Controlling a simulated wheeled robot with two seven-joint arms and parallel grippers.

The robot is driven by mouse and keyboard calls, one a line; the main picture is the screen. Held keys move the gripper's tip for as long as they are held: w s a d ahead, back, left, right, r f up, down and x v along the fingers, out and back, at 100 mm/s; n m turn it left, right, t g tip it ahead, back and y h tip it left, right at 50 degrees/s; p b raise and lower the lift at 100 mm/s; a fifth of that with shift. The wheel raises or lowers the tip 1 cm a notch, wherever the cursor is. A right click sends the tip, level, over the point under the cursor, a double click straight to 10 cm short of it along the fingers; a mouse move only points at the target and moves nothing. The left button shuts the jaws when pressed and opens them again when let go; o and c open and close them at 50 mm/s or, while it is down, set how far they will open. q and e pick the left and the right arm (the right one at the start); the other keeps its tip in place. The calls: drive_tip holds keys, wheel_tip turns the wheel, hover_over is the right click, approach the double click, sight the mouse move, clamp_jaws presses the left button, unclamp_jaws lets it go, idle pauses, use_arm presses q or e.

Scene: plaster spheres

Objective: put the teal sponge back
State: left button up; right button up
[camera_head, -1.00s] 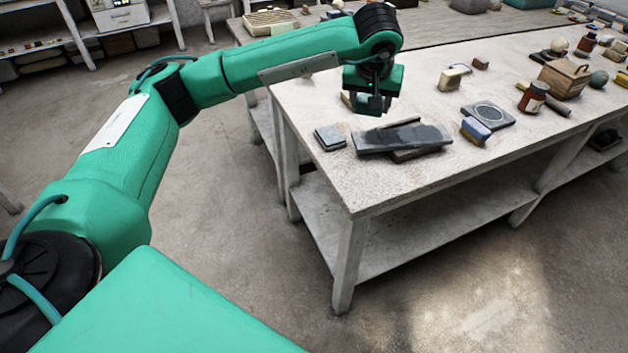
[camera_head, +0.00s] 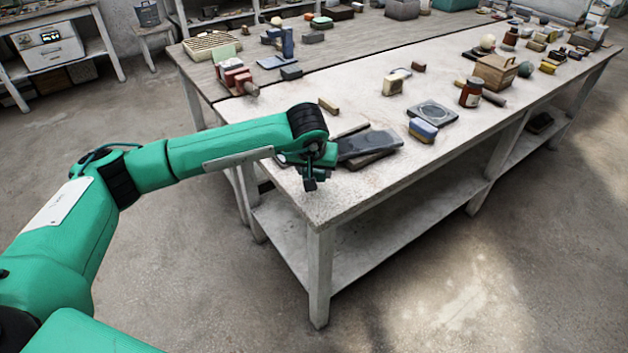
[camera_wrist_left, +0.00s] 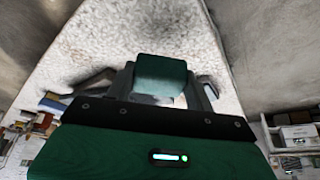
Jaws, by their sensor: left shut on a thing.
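A teal sponge (camera_wrist_left: 160,80) shows as a dark teal block between the fingers in the left wrist view. My left gripper (camera_head: 311,182) is shut on it, over the near left end of the pale table (camera_head: 335,205). In the head view the wrist and fingers hide the sponge, and I cannot tell the gap between it and the tabletop. My right gripper is in neither view.
A dark grey slab (camera_head: 370,143) lies just right of my left gripper. A blue and cream block (camera_head: 422,130) and a grey plate (camera_head: 433,112) lie farther right. A small wooden block (camera_head: 328,105) lies behind. The near table corner is bare.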

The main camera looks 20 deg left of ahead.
sight(314, 193)
use_arm(q)
wheel_tip(314, 193, down, 4)
drive_tip(key=shift+r, duration=0.1)
drive_tip(key=shift+f, duration=0.4)
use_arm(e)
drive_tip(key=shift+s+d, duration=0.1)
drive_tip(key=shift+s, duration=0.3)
use_arm(q)
drive_tip(key=shift+f, duration=0.1)
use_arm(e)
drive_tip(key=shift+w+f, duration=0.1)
